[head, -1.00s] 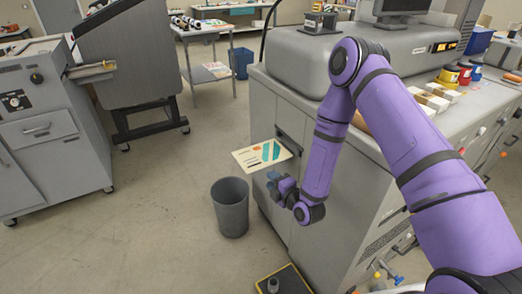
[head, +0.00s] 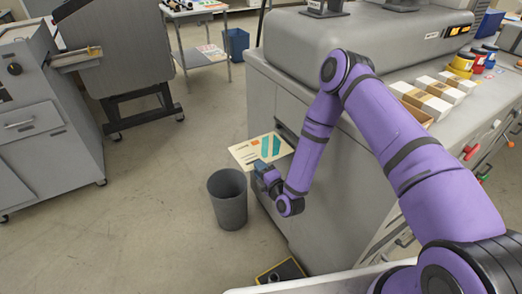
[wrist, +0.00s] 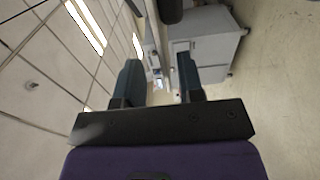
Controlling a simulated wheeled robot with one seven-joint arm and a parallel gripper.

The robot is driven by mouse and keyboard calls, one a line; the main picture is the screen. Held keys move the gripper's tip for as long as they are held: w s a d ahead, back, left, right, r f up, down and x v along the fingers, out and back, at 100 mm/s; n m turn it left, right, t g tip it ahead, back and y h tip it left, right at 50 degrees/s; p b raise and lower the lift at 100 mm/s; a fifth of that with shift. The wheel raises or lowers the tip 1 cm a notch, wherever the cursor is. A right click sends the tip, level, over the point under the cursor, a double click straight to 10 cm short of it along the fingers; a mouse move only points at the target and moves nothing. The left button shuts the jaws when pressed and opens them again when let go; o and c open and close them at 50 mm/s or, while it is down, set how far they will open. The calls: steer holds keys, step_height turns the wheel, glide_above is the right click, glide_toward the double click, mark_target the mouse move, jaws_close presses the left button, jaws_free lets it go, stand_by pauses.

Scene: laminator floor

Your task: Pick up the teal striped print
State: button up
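The teal striped print (head: 248,154) is a cream sheet with teal stripes and a small orange patch. It juts out nearly flat from a dark slot in the side of the big grey machine, in the head view. My gripper (head: 262,168) is at the print's near edge, just below it in the picture; I cannot tell whether they touch. In the wrist view my gripper (wrist: 160,76) has its two fingers apart, with a gap and no clear sheet between them. The print is not clearly seen in the wrist view.
A grey bin (head: 228,198) stands on the floor below the print. The grey machine (head: 335,205) fills the right side, with boxes and ink pots on top. A yellow-edged black mat (head: 282,272) lies at its foot. Open floor lies left of the bin.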

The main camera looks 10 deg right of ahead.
mark_target(261, 150)
steer(key=shift+f+x, duration=0.2)
steer(key=shift+x, duration=2.2)
steer(key=shift+c, duration=0.2)
steer(key=shift+s, duration=0.1)
jaws_close()
